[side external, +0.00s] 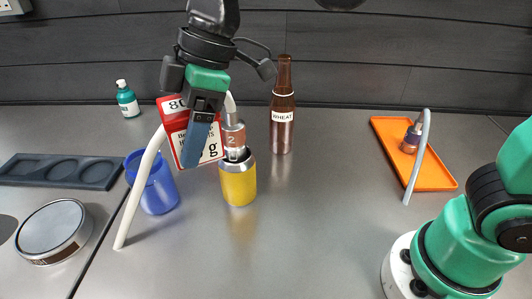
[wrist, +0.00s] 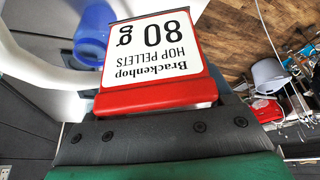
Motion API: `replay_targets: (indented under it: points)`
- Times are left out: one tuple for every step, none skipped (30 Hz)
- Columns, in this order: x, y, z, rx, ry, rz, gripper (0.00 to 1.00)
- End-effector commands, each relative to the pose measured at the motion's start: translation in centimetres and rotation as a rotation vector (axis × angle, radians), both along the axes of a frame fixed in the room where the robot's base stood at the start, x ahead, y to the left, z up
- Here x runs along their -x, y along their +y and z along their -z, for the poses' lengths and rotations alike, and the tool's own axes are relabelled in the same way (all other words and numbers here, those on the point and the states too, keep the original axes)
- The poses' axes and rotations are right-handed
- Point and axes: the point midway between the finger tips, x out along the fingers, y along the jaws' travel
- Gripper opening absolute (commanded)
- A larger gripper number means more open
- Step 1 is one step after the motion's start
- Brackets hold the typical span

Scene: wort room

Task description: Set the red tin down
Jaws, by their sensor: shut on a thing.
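The red tin (side external: 211,146) has a white label and also fills the upper middle of the wrist view (wrist: 152,50), where the label reads "Brackenhop Hop Pellets 80 g", upside down. My gripper (side external: 197,150) is shut on the tin and holds it tilted above the grey counter. In the side view, a blue finger covers part of the tin's label. The tin appears in front of a white hose (side external: 141,184), hiding part of it; I cannot tell whether they touch.
A blue cup (side external: 156,187) and a yellow cup (side external: 239,185) holding a fitting marked 2 (side external: 232,135) stand close below. A brown bottle (side external: 283,112), green bottle (side external: 127,101), dark holder (side external: 62,171), round tin (side external: 51,230) and orange tray (side external: 437,179) surround them. The centre-right counter is clear.

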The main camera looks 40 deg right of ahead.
Motion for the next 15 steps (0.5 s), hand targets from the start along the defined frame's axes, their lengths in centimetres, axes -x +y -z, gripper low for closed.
replay_targets:
  points:
    - [0.6, -1.2, 0.0, -0.002, 0.001, -0.09, 0.15]
    - [1.1, -1.8, 0.0, -0.001, 0.001, -0.155, 0.15]
    - [1.7, -2.6, 0.0, -0.002, 0.001, -0.246, 0.15]
    - [2.2, -3.2, 0.0, -0.002, 0.001, -0.315, 0.15]
    - [2.7, -3.9, -0.1, -0.003, 0.001, -0.387, 0.15]
    - [3.5, -4.6, -0.1, -0.003, 0.003, -0.485, 0.15]
    - [4.0, -5.2, -0.1, -0.003, 0.002, -0.56, 0.15]
    - [4.6, -5.8, -0.1, -0.003, 0.002, -0.635, 0.15]
    - [5.4, -6.5, -0.1, -0.003, 0.002, -0.736, 0.15]
    - [6.1, -7.0, -0.1, -0.004, 0.001, -0.809, 0.15]
    - [6.6, -7.5, -0.2, -0.003, 0.001, -0.883, 0.15]
    - [7.4, -8.1, -0.2, -0.003, 0.001, -0.975, 0.15]
    - [8.0, -8.4, -0.2, -0.002, 0.001, -1.04, 0.15]
    - [8.5, -8.8, -0.2, -0.001, 0.001, -1.102, 0.15]
    - [9.2, -9.2, -0.2, -0.003, 0.001, -1.176, 0.15]
